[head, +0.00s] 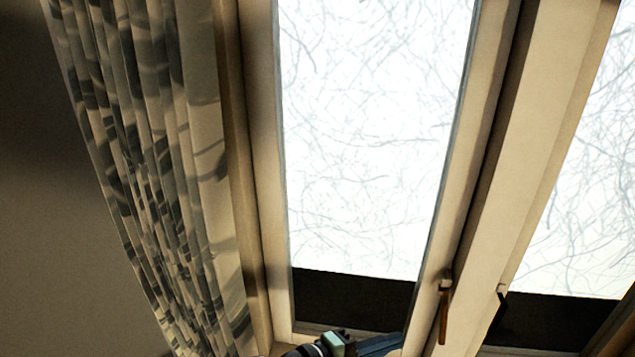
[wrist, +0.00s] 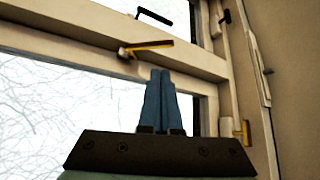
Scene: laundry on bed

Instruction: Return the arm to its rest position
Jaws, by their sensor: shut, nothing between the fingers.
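My gripper (wrist: 161,76) shows in the wrist view with its two blue fingers together and nothing between them. The fingers point up the picture toward the window frame, near a yellow-brown window handle. In the head view only part of my arm's end (head: 335,343) shows at the bottom edge, in front of the lower window frame. The fingertips cannot be made out there. No bed or laundry is in view.
The window (head: 370,140) has pale frames and handles (head: 445,310). In the wrist view, a handle (wrist: 148,47) is close to my fingers. A patterned curtain (head: 150,170) hangs at the left beside a plain wall (head: 50,220).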

